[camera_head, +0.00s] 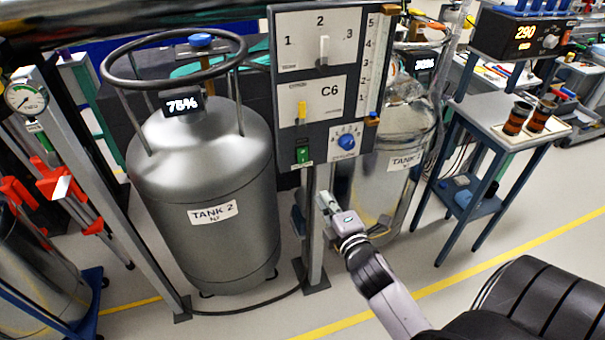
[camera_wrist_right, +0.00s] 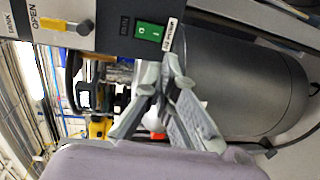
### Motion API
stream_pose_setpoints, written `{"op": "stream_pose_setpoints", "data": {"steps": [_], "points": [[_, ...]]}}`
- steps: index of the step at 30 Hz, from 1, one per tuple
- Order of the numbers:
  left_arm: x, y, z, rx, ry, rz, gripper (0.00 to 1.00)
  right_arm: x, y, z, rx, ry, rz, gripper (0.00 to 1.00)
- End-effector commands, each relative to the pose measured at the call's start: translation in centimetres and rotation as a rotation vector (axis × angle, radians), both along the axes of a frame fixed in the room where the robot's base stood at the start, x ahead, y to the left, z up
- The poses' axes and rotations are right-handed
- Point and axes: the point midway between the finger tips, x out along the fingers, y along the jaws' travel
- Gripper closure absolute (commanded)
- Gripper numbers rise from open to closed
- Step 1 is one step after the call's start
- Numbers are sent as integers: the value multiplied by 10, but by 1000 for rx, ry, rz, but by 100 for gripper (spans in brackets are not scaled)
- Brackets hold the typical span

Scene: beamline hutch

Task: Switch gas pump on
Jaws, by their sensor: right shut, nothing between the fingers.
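A control panel (camera_head: 311,95) stands on a post between two tanks. Near its bottom left sits a green rocker switch (camera_head: 302,155) with a small label under it. The switch also shows in the right wrist view (camera_wrist_right: 148,31), with a white label beside it that is hard to read. My right gripper (camera_head: 324,200) is below the panel, a little right of the post. In the right wrist view its fingers (camera_wrist_right: 172,72) are shut and empty, with the tips close to the switch in the picture; contact cannot be told. My left gripper is not in view.
A yellow lever (camera_head: 302,110) and a blue knob (camera_head: 346,141) sit near the switch on the panel. Grey Tank 2 (camera_head: 205,215) stands left, a shiny tank (camera_head: 400,185) right behind. A blue-framed table (camera_head: 480,112) is farther right.

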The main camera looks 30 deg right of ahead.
Motion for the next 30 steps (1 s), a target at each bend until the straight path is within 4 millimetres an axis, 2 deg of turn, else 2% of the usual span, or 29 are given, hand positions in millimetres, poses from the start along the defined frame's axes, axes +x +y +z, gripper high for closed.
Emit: {"op": "stream_pose_setpoints", "data": {"steps": [8, 13, 24, 30], "points": [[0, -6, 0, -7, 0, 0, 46, 1, 0, -1, 1, 1, 0, 100], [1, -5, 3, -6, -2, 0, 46, 13, -3, -1, 2, 0, 1, 100], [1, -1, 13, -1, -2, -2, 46, 87, -21, -10, 2, 1, 0, 100], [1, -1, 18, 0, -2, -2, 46, 119, -28, -14, 4, 1, 1, 100]]}}
